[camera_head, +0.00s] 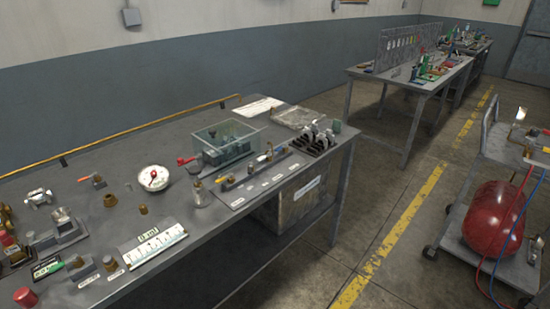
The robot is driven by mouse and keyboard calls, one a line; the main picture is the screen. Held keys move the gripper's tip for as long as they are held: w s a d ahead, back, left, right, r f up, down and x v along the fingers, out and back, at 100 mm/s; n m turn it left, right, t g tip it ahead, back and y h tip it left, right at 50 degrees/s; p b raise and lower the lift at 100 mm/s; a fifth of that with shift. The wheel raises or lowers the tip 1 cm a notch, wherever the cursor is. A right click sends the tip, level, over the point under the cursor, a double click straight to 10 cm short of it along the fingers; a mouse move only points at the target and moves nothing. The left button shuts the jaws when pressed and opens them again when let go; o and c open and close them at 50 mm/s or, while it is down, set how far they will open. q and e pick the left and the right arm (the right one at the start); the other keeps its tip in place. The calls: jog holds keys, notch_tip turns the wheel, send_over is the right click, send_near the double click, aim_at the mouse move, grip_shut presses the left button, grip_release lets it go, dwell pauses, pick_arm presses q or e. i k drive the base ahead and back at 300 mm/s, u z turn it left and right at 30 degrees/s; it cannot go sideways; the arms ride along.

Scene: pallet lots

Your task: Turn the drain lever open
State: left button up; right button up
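Neither of my grippers shows in the head view. I cannot tell for certain which part is the drain lever. A red tank (492,216) sits on the lower shelf of a cart (459,238) at the right. Small fittings stand on the cart's top. Their details are too small to read.
A second table (403,82) stands behind. Red and blue hoses (483,272) hang by the cart. Floor with yellow lines is clear between.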

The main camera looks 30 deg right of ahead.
aim_at(230, 174)
jog(key=z, duration=0.25)
jog(key=i, duration=1.05)
jog(key=u, duration=0.25)
